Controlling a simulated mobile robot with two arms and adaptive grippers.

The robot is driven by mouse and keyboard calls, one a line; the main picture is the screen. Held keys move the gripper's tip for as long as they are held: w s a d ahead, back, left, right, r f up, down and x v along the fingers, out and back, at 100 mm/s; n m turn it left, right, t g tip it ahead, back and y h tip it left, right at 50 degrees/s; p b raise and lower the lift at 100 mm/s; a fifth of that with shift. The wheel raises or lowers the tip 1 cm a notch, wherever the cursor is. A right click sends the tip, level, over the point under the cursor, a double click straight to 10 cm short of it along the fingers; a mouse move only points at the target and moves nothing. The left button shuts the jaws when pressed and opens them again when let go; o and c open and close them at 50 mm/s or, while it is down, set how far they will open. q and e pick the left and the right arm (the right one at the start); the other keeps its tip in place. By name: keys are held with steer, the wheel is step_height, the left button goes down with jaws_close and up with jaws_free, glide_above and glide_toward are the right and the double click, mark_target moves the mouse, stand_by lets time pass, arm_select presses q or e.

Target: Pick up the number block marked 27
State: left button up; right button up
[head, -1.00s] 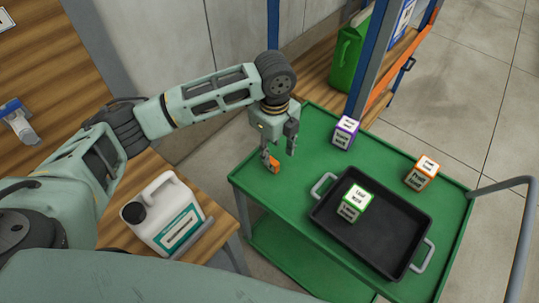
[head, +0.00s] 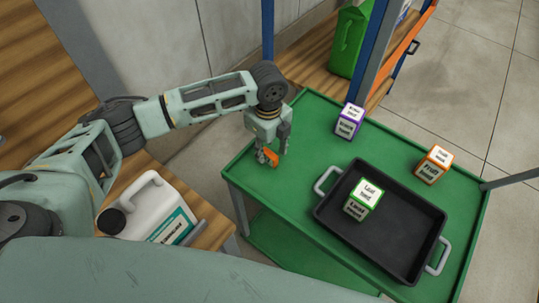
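A small orange object (head: 271,158) is low at the fingertips of my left gripper (head: 272,153), over the left end of the green cart top. It may be a number block; no number on it can be read, and a finger partly hides it. The two fingers point down and stand apart on either side of it. I cannot tell whether they touch it. No marking 27 is readable anywhere. My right gripper is not in view.
The green cart (head: 310,130) carries a black tray (head: 388,245) with a green-edged block (head: 362,200) in it. A purple-edged block (head: 349,120) and an orange-edged block (head: 433,164) stand behind. A white jug (head: 150,208) is on the wooden table. A green can (head: 348,42) stands on a shelf.

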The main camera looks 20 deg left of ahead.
arm_select(q)
step_height(320, 180, down, 3)
steer(key=shift+w+a+r, duration=0.1)
steer(key=shift+r, duration=0.1)
jaws_close()
